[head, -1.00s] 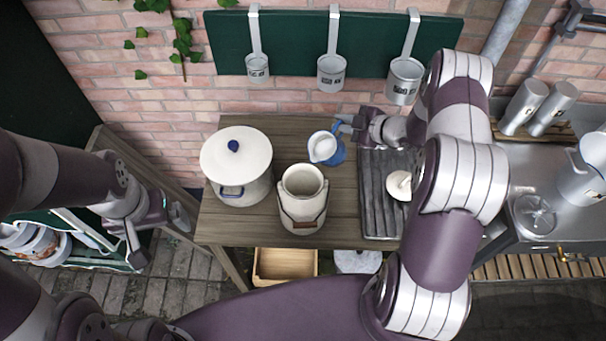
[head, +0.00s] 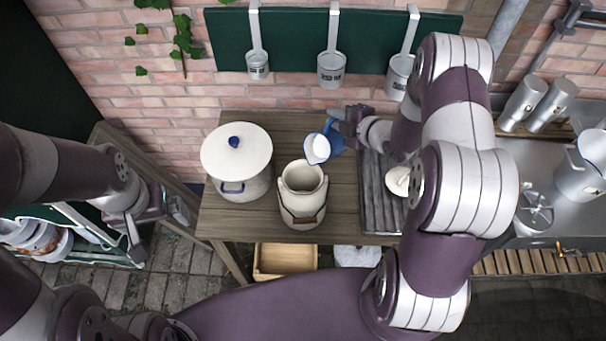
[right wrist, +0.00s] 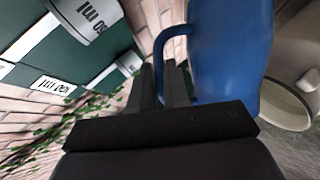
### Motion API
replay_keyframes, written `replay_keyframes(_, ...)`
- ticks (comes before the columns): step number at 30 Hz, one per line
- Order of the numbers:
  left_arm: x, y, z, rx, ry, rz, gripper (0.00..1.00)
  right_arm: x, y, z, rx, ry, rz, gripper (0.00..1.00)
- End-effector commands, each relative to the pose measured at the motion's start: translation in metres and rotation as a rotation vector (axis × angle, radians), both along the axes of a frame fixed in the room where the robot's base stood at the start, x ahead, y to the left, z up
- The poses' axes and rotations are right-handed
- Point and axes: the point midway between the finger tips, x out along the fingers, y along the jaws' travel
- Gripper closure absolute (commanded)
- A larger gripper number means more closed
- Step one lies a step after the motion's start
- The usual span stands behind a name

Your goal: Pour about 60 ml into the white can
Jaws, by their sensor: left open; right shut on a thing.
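The white can (head: 303,208) stands upright on the wooden table, its open mouth facing up and a wooden-grip bail on its front. My right gripper (head: 343,123) is shut on the blue jug (head: 331,141), which holds white liquid. The jug is tilted toward the can, with its lip just above and to the right of the can's mouth. No stream of liquid shows. In the right wrist view the jug (right wrist: 228,55) is beside my fingers (right wrist: 162,85), with the can (right wrist: 295,70) partly behind it. My left gripper (head: 160,226) is open and empty, left of the table.
A lidded white pot (head: 237,165) stands left of the can. Several measuring dippers (head: 331,70) hang on the green board behind. A dark ribbed tray (head: 373,205) with a white item lies to the right. A wooden box (head: 285,260) is below the table's front edge.

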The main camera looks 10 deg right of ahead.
Motion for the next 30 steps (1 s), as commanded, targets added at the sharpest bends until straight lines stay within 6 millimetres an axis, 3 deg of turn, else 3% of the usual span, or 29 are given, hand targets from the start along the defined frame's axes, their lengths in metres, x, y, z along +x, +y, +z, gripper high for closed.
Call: replay_keyframes(30,0.000,0.000,0.005,0.000,0.000,0.000,0.02,-0.006,0.008,0.014,-0.101,-0.075,-0.004,1.00)
